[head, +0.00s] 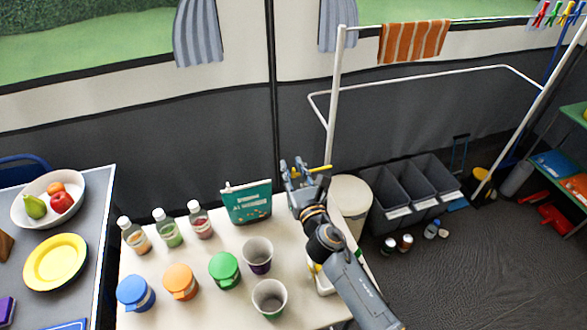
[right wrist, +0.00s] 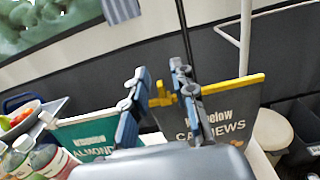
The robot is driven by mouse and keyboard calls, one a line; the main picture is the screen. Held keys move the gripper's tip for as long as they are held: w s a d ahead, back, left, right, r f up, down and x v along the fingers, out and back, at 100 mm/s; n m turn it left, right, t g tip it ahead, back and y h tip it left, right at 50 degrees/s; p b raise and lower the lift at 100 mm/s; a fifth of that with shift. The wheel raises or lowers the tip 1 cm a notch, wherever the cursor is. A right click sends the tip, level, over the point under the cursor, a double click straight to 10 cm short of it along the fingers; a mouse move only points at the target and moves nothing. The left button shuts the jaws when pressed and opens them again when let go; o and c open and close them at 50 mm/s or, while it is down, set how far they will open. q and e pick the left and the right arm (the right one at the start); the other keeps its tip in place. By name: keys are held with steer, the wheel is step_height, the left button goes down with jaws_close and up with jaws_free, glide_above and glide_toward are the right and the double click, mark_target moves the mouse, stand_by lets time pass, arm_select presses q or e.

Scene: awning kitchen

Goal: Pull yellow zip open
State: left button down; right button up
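A dark pouch (right wrist: 240,112) labelled cashews stands upright in the right wrist view, with a yellow zip (right wrist: 232,85) along its top edge. The zip's yellow slider (right wrist: 163,96) lies between the two fingers of my right gripper (right wrist: 160,72). The fingers are apart, with a gap visible on the left of the slider; I cannot tell if the right finger touches it. In the head view my right gripper (head: 292,168) and arm hide most of this pouch; the yellow zip end (head: 320,169) sticks out to the right. My left gripper is not in view.
A teal almond pouch (head: 248,203) with a white zip stands just left of my right gripper. Several bottles, lidded jars and two cups (head: 269,297) share the white table (head: 206,243). A white bin (head: 352,192) and grey bins (head: 408,187) stand to the right.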

jaws_close()
steer(key=w+d, duration=0.1)
steer(key=d, duration=0.4)
steer(key=w+d, duration=0.1)
steer(key=d, duration=0.2)
steer(key=shift+w+d+p, duration=0.3)
steer(key=shift+w, duration=0.05)
steer(key=shift+c, duration=1.3)
jaws_free()
steer(key=o, duration=0.5)
steer(key=v, duration=1.2)
